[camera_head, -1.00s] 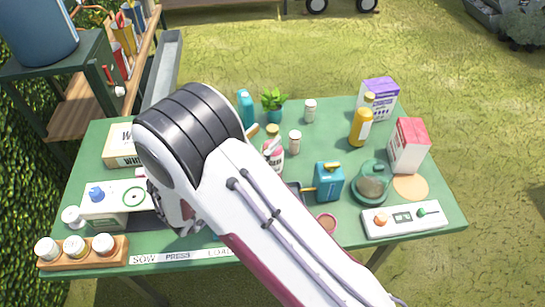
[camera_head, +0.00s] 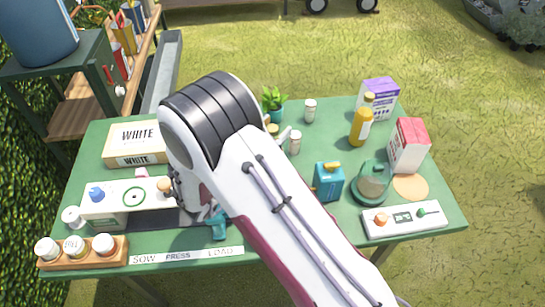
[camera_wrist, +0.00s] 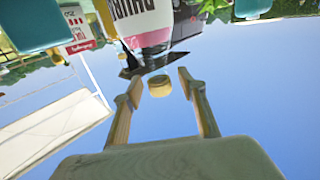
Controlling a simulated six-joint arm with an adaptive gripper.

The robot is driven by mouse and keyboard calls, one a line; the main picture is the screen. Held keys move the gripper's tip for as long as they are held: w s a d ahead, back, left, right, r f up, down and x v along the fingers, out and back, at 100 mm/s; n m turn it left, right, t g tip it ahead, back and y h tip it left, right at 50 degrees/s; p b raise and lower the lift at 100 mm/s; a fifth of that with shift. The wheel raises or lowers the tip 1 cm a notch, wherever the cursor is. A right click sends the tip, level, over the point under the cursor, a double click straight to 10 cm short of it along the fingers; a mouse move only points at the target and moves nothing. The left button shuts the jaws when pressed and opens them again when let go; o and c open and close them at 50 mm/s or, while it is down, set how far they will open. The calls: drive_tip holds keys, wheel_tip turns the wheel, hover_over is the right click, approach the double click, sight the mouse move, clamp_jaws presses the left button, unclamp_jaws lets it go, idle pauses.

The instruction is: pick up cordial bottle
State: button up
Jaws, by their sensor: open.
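The likeliest cordial bottle is the upright amber-yellow bottle (camera_head: 360,129) with a pale label and gold cap, right of centre on the green table in the head view. I cannot read its label to be sure. My gripper (camera_wrist: 160,80) shows in the wrist view with its two tan fingers apart. A round tan knob or cap (camera_wrist: 159,90) appears between the fingertips, and I see no contact with either finger. In the head view my arm hides most of the gripper, which is at the table's left part, well away from the yellow bottle.
A purple-and-white box (camera_head: 380,98) stands behind the yellow bottle, and a red-and-white carton (camera_head: 408,146) to its right. A white panel (camera_head: 405,219) lies at the front right.

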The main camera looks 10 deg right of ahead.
clamp_jaws()
drive_tip(key=shift+r, duration=0.2)
drive_tip(key=shift+r, duration=4.85)
